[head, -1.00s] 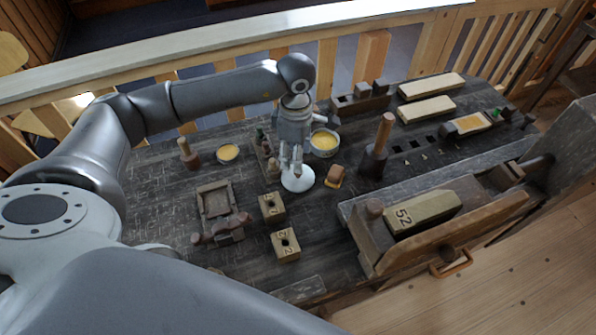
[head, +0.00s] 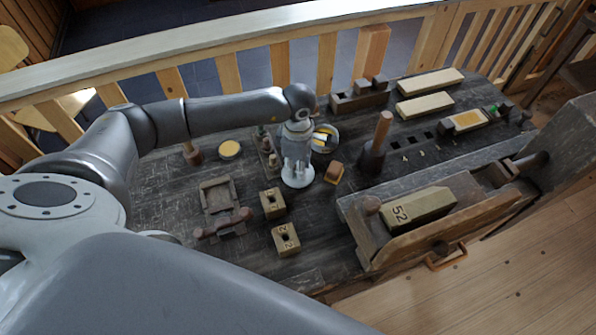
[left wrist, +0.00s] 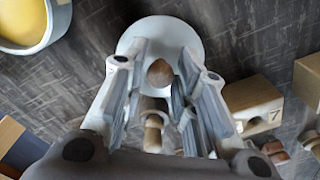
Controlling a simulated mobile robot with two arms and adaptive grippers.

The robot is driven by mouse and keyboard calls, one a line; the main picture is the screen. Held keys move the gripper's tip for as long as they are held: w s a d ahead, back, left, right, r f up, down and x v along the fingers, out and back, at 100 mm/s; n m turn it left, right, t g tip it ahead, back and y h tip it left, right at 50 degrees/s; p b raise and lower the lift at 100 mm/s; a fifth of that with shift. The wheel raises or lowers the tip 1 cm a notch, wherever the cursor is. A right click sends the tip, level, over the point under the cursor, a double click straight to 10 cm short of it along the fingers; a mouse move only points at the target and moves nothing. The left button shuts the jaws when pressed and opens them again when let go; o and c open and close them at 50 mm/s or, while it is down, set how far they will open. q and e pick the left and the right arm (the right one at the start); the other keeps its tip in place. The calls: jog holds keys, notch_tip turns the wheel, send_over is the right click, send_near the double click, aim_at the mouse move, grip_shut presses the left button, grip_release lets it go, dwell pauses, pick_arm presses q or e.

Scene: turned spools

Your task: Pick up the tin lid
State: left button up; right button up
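The tin lid (head: 297,181) is a pale round disc lying on the dark bench top. The left wrist view shows the lid (left wrist: 160,31) with a brown wooden knob (left wrist: 160,73) at its middle. My left gripper (head: 297,170) is right over the lid in the head view and hides part of it. In the left wrist view my left gripper (left wrist: 165,70) is open, with its fingers apart on either side of the knob. Whether the fingers touch the knob or lid cannot be told. My right gripper is not in view.
An open tin with yellow contents (left wrist: 30,28) is close beside the gripper. A small brown block (head: 334,172) lies right of the lid. Two numbered blocks (head: 272,204) (head: 286,239) stand in front. A wooden mallet-like tool (head: 376,150) stands upright to the right.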

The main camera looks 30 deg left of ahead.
pick_arm(q)
jog(key=c, duration=0.4)
jog(key=shift+r, duration=0.1)
